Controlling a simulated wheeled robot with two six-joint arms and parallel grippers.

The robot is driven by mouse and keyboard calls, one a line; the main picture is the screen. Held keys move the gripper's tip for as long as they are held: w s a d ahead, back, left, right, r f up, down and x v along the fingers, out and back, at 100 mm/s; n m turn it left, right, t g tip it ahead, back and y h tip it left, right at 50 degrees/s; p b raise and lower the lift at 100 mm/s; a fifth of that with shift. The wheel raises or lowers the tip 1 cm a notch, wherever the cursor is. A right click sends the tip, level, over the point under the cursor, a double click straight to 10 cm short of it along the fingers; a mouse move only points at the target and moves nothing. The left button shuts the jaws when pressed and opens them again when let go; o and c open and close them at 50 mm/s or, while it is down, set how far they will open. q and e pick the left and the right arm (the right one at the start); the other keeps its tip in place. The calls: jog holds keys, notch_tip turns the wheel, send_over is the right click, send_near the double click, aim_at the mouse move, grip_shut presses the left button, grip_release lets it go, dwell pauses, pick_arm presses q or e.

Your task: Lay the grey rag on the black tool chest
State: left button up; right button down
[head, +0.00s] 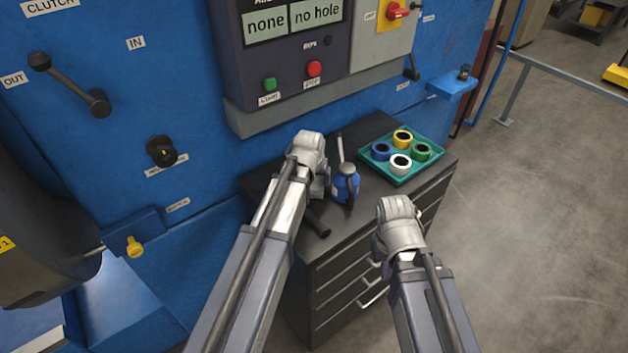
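The black tool chest (432,190) stands against the blue machine, with its drawers facing the lower right. I cannot make out a grey rag in this view. My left gripper (319,184) is over the left part of the chest top, mostly hidden by its own arm. My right gripper (378,262) is in front of the chest's drawer side, also mostly hidden by its arm. The fingers of both are too hidden to tell open from shut or whether they hold anything.
A blue oil can (346,186) and a teal tray (398,180) with several coloured rings stand on the chest. A dark cylindrical object (317,224) shows near its front left edge. The blue machine (190,70) rises behind. Open floor (540,220) lies to the right.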

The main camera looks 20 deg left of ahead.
pick_arm(q)
jog(key=shift+o, duration=0.4)
jog(key=shift+r, duration=0.15)
jog(key=shift+r+p, duration=0.2)
jog(key=shift+p, duration=0.15)
jog(key=a+p+v, duration=0.1)
jog(key=p+v, duration=1)
jog(key=v, duration=0.1)
jog(key=s+d+f+m+g, duration=0.1)
jog(key=s+d+m+g, duration=0.1)
jog(key=s+d, duration=0.4)
jog(key=s+d+m+g, duration=0.2)
jog(key=s+d, duration=0.5)
jog(key=s, duration=0.7)
jog(key=shift+f+m+g+y, duration=0.3)
jog(key=shift+f+m+g, duration=0.1)
jog(key=shift+m, duration=0.1)
